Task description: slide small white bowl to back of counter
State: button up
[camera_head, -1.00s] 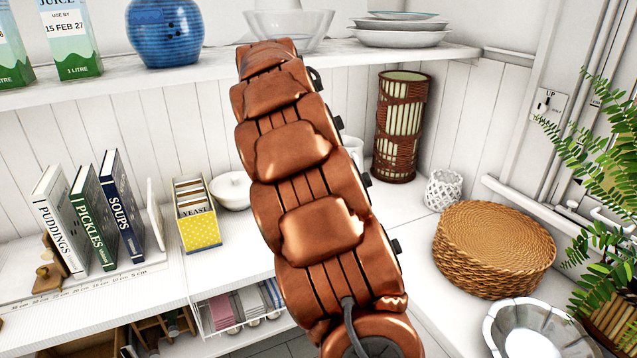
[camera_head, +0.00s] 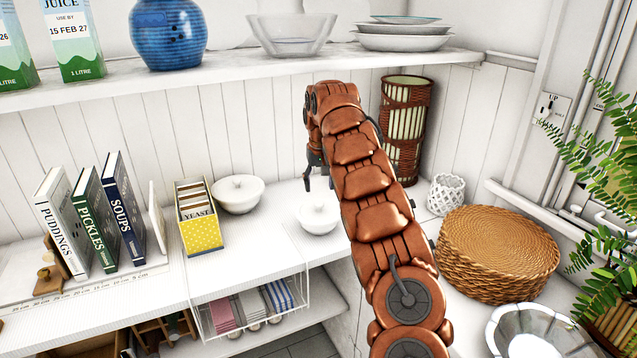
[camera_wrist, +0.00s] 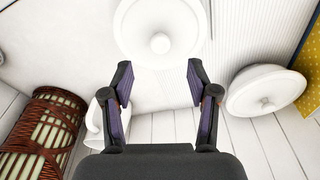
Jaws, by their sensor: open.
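The smaller-looking white bowl (camera_head: 318,216) is nearer the counter's front, left of my arm. It also shows at the top of the wrist view (camera_wrist: 160,28), partly cut off, just beyond my fingertips. The other white bowl (camera_head: 238,196) stands farther back beside the yellow box, and at right in the wrist view (camera_wrist: 264,90). My gripper (camera_head: 308,184) is above the counter on the wall side of the small bowl. In the wrist view my gripper (camera_wrist: 159,74) is open, with nothing between the fingers.
A yellow spice box (camera_head: 200,234) and books (camera_head: 90,220) stand left. A brown woven lantern (camera_head: 405,125) stands in the back corner; a white mug (camera_wrist: 95,122) is near my gripper. A shelf (camera_head: 250,72) overhangs the counter. Basketwork (camera_head: 495,255) lies right.

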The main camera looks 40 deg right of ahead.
aim_at(319, 203)
jog(key=shift+w+d+f+p, duration=0.15)
jog(key=shift+f+p, duration=0.1)
jog(key=shift+f, duration=1.05)
jog(key=shift+w+d+f+p, duration=0.1)
jog(key=shift+w+f+p, duration=0.1)
jog(key=shift+f, duration=1.1)
jog(key=shift+w+d+f+p, duration=0.15)
jog(key=shift+f+p, duration=0.1)
jog(key=shift+f, duration=1.05)
jog(key=shift+c, duration=0.3)
grip_shut()
